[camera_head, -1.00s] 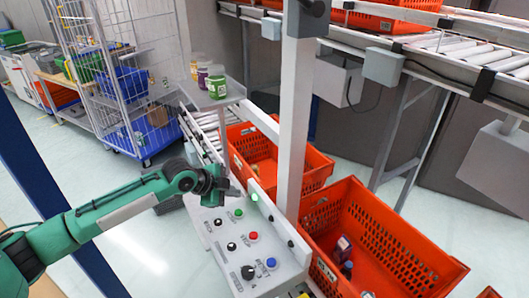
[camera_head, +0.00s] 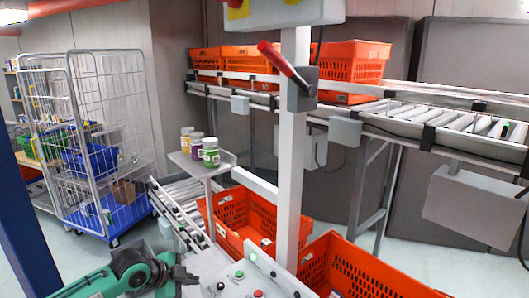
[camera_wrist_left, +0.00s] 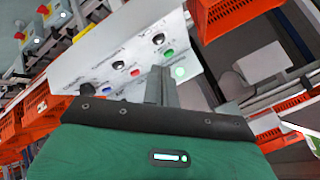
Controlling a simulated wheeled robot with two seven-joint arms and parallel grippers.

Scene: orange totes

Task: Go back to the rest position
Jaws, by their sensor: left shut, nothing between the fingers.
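My left gripper (camera_head: 180,275) is at the bottom of the head view, at the left edge of the grey control panel (camera_head: 222,285). In the left wrist view, my left gripper's fingers (camera_wrist_left: 160,85) are together with nothing between them. They point at the control panel (camera_wrist_left: 105,50), which carries red, green, blue and black knobs and buttons. I cannot tell from these views whether the fingers touch the panel. My right gripper is not in view.
Orange totes (camera_head: 235,215) stand beside the white post (camera_head: 292,150). A small shelf holds several jars (camera_head: 210,152). A roller conveyor (camera_head: 450,128) with more totes runs behind. A wire cage trolley (camera_head: 100,165) stands at left, with some clear floor near it.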

